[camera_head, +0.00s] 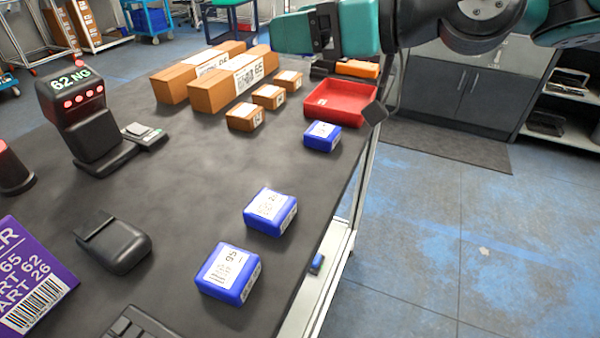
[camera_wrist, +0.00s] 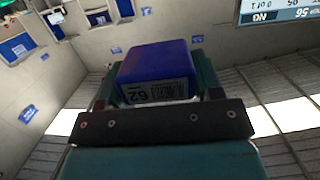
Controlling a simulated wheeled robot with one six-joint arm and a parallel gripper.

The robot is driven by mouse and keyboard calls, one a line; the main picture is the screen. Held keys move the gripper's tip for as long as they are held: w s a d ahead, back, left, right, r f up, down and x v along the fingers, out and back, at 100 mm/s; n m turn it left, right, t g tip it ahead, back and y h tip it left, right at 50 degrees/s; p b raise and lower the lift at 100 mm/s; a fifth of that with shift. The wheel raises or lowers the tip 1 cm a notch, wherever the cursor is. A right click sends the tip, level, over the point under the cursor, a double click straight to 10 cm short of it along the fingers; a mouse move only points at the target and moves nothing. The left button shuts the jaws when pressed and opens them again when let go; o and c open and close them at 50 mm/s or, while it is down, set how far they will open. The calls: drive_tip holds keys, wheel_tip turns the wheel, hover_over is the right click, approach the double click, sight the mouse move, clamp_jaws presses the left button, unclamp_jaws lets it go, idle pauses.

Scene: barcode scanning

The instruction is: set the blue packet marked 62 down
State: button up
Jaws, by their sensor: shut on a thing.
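My gripper (camera_wrist: 157,92) is shut on a blue packet (camera_wrist: 155,62). Its white label with a barcode and the number 62 shows in the wrist view, between the two fingers. In the head view my gripper (camera_head: 318,36) is high at the top centre, above the far part of the dark table (camera_head: 190,170). The held packet cannot be made out there. Three other blue packets stand on the table: one near the red tray (camera_head: 322,136), one at the middle right (camera_head: 270,210) and one nearer the front (camera_head: 228,272).
A red tray (camera_head: 338,103) stands at the table's far right edge. Brown boxes (camera_head: 232,84) stand left of it. A black scanner (camera_head: 80,110) shows "62 NG" with red lights. A dark device (camera_head: 113,243) and purple sign (camera_head: 30,275) are front left. The table's middle is clear.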

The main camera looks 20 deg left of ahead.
drive_tip(key=b, duration=0.2)
hover_over(302, 174)
wheel_tip(302, 174, down, 16)
drive_tip(key=shift+f, duration=1.8)
drive_tip(key=shift+f+b, duration=0.2)
drive_tip(key=shift+b, duration=0.25)
drive_tip(key=o, duration=1)
drive_tip(key=shift+r+p, duration=0.15)
drive_tip(key=shift+p, duration=0.3)
